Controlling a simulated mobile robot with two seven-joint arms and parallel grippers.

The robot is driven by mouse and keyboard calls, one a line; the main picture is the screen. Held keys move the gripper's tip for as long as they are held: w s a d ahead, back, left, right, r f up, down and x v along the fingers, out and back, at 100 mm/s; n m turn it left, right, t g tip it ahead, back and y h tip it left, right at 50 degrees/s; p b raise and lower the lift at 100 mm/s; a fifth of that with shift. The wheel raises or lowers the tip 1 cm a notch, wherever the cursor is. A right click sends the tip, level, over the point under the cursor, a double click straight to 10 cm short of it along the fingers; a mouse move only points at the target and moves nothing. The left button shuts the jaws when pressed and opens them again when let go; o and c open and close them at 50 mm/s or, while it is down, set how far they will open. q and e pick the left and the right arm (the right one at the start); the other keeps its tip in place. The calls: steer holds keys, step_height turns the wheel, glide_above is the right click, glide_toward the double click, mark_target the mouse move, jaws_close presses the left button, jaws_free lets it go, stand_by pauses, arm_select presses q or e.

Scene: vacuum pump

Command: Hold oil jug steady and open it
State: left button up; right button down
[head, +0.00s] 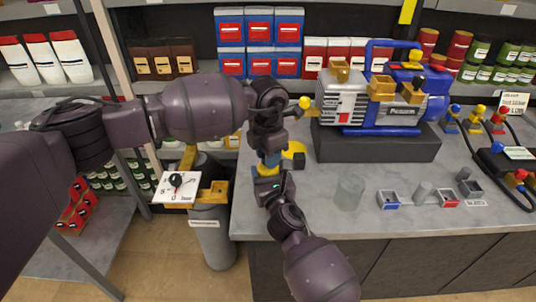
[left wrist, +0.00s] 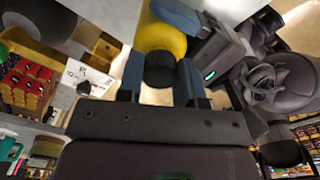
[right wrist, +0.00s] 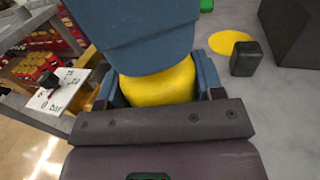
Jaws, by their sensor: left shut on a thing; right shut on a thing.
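The yellow oil jug (left wrist: 160,38) is between my two grippers at the left end of the grey counter. In the left wrist view its dark round cap (left wrist: 160,70) sits between the blue fingers of my left gripper (left wrist: 162,85), which is shut on it. The jug's yellow body (right wrist: 160,85) fills the gap between the fingers of my right gripper (right wrist: 158,92), which is shut on it. In the head view the left gripper (head: 270,156) is just above the right gripper (head: 266,172); they hide most of the jug. A large blue finger covers its upper part in the right wrist view.
The blue and grey vacuum pump (head: 372,112) stands on a dark base to the right. A yellow disc (right wrist: 230,42) and a black block (right wrist: 247,60) lie near the jug. A clear beaker (head: 350,191) stands nearby. A gauge panel (head: 176,187) is left of the counter.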

arm_select(q)
steer(key=n, duration=1.2)
steer(key=shift+n, duration=0.4)
steer(key=n, duration=1.2)
steer(key=shift+n, duration=0.3)
steer(key=shift+r, duration=0.25)
steer(key=shift+r, duration=0.35)
steer(key=shift+r, duration=0.55)
